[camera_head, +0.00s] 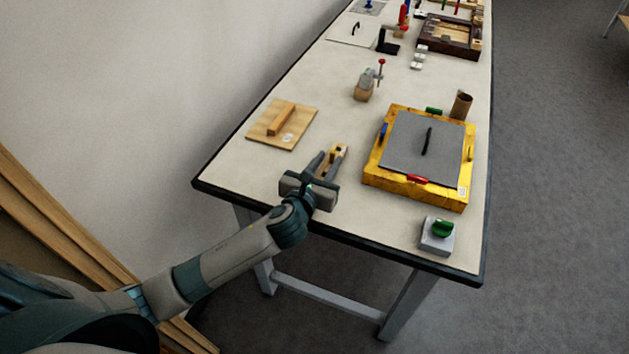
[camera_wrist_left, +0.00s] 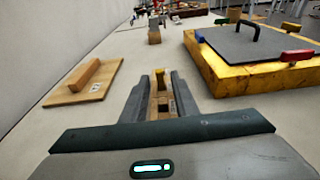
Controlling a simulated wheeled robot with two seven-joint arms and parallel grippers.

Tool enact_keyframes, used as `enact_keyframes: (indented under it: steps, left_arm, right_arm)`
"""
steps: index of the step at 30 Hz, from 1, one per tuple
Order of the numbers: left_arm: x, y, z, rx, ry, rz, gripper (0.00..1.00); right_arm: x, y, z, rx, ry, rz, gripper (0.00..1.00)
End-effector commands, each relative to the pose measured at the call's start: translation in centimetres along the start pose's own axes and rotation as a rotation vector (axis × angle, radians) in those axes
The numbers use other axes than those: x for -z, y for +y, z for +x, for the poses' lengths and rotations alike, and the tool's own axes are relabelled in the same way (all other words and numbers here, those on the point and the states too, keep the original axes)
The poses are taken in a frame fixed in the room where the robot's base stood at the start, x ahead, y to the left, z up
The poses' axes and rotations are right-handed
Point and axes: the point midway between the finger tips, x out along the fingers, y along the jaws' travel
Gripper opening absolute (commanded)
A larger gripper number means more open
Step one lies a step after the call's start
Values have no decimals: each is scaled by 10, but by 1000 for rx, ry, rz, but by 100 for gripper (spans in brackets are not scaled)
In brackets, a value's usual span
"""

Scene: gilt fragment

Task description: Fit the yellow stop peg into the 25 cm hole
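A narrow light-wood strip (camera_head: 340,151) with dark holes lies near the table's front left. A small yellow upright piece (camera_head: 331,155), which looks like a peg, stands at the strip, and it also shows in the left wrist view (camera_wrist_left: 160,78). My left gripper (camera_head: 323,162) is low over the table, its fingers apart, one on each side of the strip. In the left wrist view the fingers (camera_wrist_left: 161,82) flank the strip and yellow piece; contact cannot be told. Hole markings are too small to read. My right gripper is not in view.
A yellow box (camera_head: 412,190) with a grey handled lid (camera_head: 420,150) and coloured side pieces stands right of the gripper. A wooden board (camera_head: 265,132) lies left. A grey block with a green knob (camera_head: 437,241) stands front right. Bare table lies between them.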

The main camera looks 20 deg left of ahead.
Motion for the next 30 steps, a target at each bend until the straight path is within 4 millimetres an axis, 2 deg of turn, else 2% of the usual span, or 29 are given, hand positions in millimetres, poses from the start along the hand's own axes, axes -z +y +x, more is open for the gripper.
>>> enact_keyframes:
  steps: [12,18,24,30]
  left_arm:
    - [2,0,-71,3,0,0,27]
    - [2,0,-97,2,1,0,27]
    - [0,0,-108,1,0,0,27]
    - [0,0,-108,1,0,0,27]
  right_arm:
    - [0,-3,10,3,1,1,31]
    - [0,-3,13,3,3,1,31]
    - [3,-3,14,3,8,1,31]
    - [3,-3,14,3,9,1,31]
